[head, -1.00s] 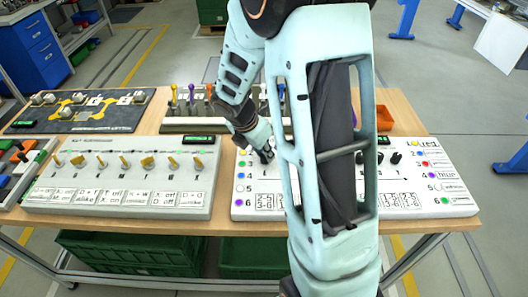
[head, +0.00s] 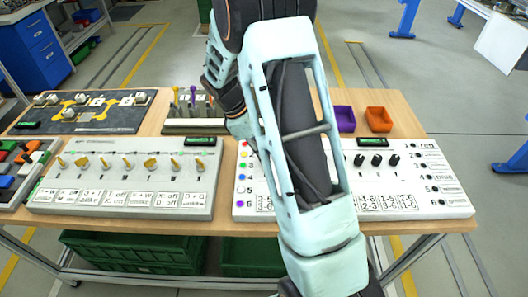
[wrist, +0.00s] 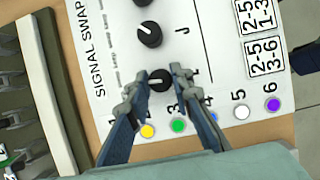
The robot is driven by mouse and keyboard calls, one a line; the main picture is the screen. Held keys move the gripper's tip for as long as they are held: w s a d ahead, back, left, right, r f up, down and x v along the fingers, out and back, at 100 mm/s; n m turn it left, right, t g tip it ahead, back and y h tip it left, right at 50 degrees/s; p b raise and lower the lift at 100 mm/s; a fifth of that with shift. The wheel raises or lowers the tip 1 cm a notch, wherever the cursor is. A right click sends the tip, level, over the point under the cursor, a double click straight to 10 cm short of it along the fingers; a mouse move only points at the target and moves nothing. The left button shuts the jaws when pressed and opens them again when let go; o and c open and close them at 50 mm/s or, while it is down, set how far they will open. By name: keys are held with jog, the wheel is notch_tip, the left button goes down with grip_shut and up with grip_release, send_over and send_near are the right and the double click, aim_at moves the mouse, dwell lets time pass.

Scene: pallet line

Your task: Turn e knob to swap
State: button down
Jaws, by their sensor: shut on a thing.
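The white SIGNAL SWAP panel (head: 420,213) stands on the right half of the table and fills much of the wrist view. In the wrist view my gripper (wrist: 160,78) is shut on a black knob (wrist: 159,83), with one finger on each side. I cannot read that knob's letter, so I cannot tell if it is e. Another black knob (wrist: 150,34) sits above it beside the letter J. In the head view my arm hides the gripper and the panel's middle; several black knobs (head: 376,160) show to the right.
A grey panel with several yellow knobs (head: 125,206) stands to the left. Behind are a grey rack with upright coloured handles (head: 185,126), a purple bin (head: 343,119) and an orange bin (head: 379,119). A dark board (head: 105,122) lies at the back left.

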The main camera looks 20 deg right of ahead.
jog(key=m+g, duration=0.1)
jog(key=m, duration=0.2)
jog(key=shift+m+y, duration=0.3)
jog(key=shift+y, duration=0.1)
jog(key=shift+w+d+m+g+y+p, duration=0.1)
jog(key=shift+m+g+y+p, duration=0.35)
jog(key=shift+m, duration=1.35)
jog(key=c, duration=1.7)
grip_release()
jog(key=v, duration=1.2)
jog(key=shift+w+d, duration=0.1)
jog(key=shift+d, duration=0.05)
